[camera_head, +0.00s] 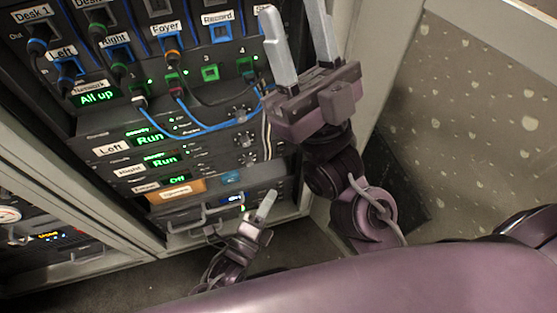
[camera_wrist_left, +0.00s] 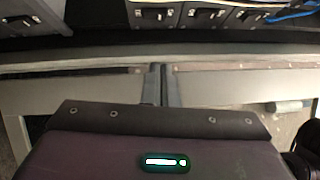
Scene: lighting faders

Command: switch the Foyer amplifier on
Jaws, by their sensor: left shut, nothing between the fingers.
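The Foyer amplifier (camera_head: 177,180) is the lowest of three amplifier rows in the rack in the head view. Its small green display reads "Off". A dark round control (camera_head: 249,158) sits at the right of its row. The Left row (camera_head: 150,138) and Right row (camera_head: 163,160) above it both read "Run". My left gripper (camera_head: 267,204) is low in front of the rack, below and right of the Foyer row, shut and empty. I cannot tell whether it touches anything. My right gripper (camera_head: 300,40) is raised in front of the rack's upper right, fingers apart and empty.
Blue cables (camera_head: 205,128) hang across the rack above the amplifier rows. An orange label plate (camera_head: 176,190) and drawer handles (camera_head: 190,222) lie below. Dark switch-like blocks (camera_wrist_left: 155,17) line the top of the left wrist view. A speckled wall panel (camera_head: 480,110) stands at right.

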